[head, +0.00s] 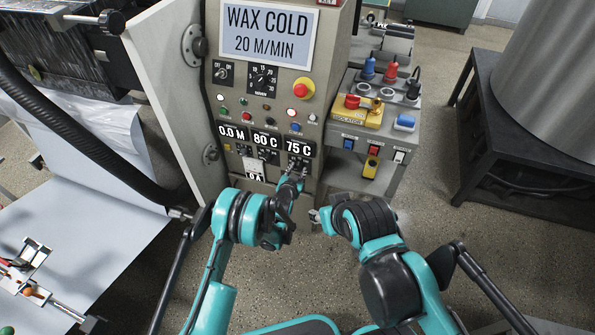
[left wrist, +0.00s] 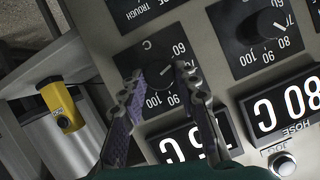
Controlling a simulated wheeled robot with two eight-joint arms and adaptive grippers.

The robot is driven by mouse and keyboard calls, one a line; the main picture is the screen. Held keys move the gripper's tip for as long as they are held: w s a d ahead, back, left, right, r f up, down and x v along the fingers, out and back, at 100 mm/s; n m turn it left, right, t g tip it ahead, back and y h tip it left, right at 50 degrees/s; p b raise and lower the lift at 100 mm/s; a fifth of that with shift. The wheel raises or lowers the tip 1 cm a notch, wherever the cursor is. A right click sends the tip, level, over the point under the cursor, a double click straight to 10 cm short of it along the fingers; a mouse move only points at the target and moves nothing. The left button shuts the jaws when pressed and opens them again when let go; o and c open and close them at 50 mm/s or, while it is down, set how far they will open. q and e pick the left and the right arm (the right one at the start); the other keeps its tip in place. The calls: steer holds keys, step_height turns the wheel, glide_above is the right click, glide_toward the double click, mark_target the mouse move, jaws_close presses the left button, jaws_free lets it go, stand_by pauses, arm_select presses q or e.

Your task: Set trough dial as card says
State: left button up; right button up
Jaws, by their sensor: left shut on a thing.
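The card (head: 265,32) on the cabinet reads "WAX COLD 20 M/MIN". In the left wrist view, a black dial plate (left wrist: 150,48) with numbers from 60 to 100 sits upside down, beside a plate labelled TROUGH (left wrist: 152,10). My left gripper (left wrist: 160,78) is shut on the dial knob, one finger on each side; the fingers hide most of the knob and its pointer. In the head view, my left gripper (head: 290,180) is at the lower panel, under the display (head: 299,146) reading 75 C. My right gripper (head: 318,218) hangs apart from the panel; its fingers are unclear.
Displays of 0.0 M (head: 233,132) and 80 C (head: 266,140) sit left of 75 C. A red emergency button (head: 303,88) is above. A second dial (left wrist: 268,30) is close beside my left fingers. A side cart (head: 385,107) stands right of the cabinet.

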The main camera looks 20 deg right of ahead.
arm_select(q)
steer(key=shift+w+a+n+g+h, duration=0.1)
steer(key=shift+n+g+h, duration=0.3)
steer(key=shift+n, duration=0.5)
steer(key=o, duration=1.2)
steer(key=shift+c, duration=0.2)
